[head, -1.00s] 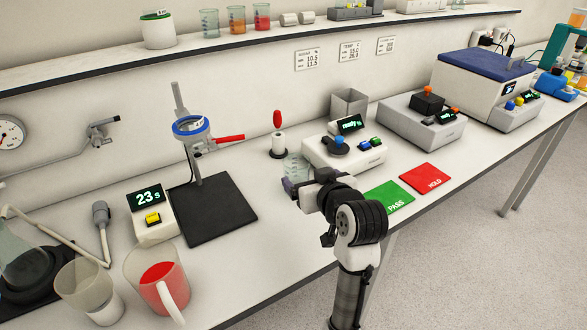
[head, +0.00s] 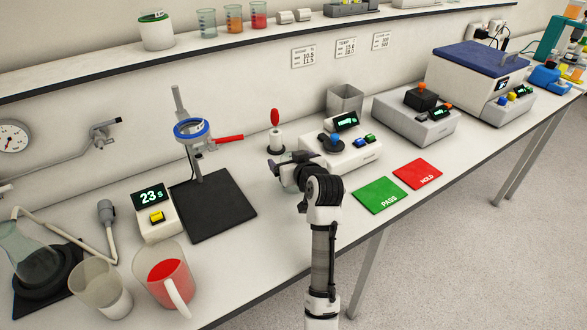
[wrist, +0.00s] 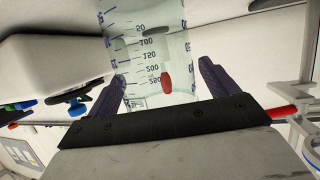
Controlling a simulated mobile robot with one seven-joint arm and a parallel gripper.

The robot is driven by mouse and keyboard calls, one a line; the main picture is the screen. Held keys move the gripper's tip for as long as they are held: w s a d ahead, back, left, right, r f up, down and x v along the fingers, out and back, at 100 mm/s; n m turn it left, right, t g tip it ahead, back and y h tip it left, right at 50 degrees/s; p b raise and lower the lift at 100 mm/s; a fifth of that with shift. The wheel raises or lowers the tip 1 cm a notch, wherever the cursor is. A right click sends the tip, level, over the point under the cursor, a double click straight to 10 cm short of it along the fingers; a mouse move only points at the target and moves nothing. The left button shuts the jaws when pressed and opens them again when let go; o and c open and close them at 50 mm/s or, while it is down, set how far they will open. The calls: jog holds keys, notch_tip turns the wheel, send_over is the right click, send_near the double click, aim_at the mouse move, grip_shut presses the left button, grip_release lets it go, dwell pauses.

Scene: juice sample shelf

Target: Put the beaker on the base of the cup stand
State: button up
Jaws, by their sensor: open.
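The clear graduated beaker (wrist: 145,45) fills the upper middle of the wrist view, its near part between the open fingers of my gripper (wrist: 163,72). A gap shows on the right finger's side; contact on the left is unclear. The cup stand has a flat black base (head: 215,212), an upright rod and a blue ring (head: 192,129) with a red handle. The base is bare.
A timer box (head: 156,217) stands left of the base. A red-knobbed post (head: 275,137) and a white instrument (head: 342,155) stand near my gripper. A red-filled mug (head: 167,278) is at front left. Green (head: 382,195) and red (head: 417,174) mats lie right.

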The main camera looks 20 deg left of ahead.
jog(key=shift+c, duration=0.4)
jog(key=c, duration=1.1)
